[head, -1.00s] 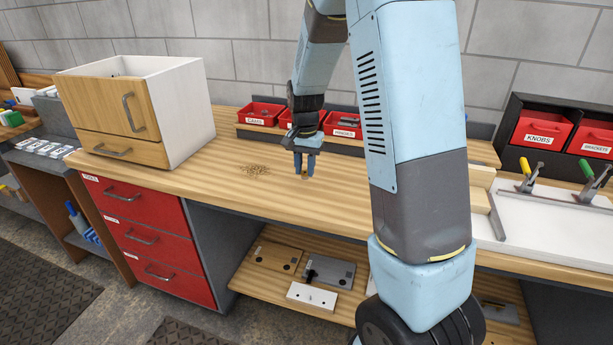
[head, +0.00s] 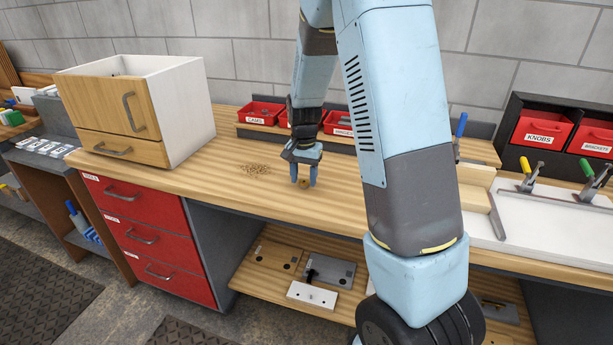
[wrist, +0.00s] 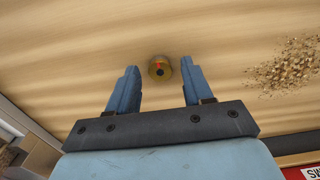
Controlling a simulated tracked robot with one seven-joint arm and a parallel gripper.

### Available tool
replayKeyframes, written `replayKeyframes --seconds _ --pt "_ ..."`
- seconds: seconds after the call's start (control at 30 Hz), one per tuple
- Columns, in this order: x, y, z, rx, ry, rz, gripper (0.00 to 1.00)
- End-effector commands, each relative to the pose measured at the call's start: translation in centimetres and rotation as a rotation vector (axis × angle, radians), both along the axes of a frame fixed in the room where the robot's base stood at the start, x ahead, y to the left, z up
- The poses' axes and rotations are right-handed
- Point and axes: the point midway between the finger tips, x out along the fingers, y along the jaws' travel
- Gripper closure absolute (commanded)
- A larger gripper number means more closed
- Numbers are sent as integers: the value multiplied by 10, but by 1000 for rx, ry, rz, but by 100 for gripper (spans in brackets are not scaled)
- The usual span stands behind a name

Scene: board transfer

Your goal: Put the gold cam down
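The gold cam (head: 304,183) is a small round piece with a dark centre and a red mark on top. It appears to rest on the wooden bench top (head: 225,180). My gripper (head: 303,180) points down over it. In the wrist view the cam (wrist: 160,69) lies between and slightly beyond the fingertips of my gripper (wrist: 160,66), with a gap on each side. The blue fingers are spread open and hold nothing.
A patch of wood shavings (head: 255,169) lies left of the cam; it also shows in the wrist view (wrist: 288,67). A wooden-fronted cabinet (head: 140,110) stands at the left. Red bins (head: 262,113) line the back. A white board fixture (head: 545,222) is at the right.

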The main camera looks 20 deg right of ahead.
Motion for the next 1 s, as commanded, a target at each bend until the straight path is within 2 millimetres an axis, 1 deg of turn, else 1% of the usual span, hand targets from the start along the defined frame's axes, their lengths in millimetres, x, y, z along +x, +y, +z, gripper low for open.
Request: replayKeyframes --seconds 0.27,0.37,0.47,0.57,0.8,1.0 --pt "0 0 1 0 0 -1 46" --pt "0 0 6 1 -1 0 46" --pt "1 0 18 1 -3 -1 46" --pt "0 0 36 1 -4 -1 46" --pt "1 -1 83 1 -3 -1 46" --pt "0 -1 110 0 -1 -1 46"
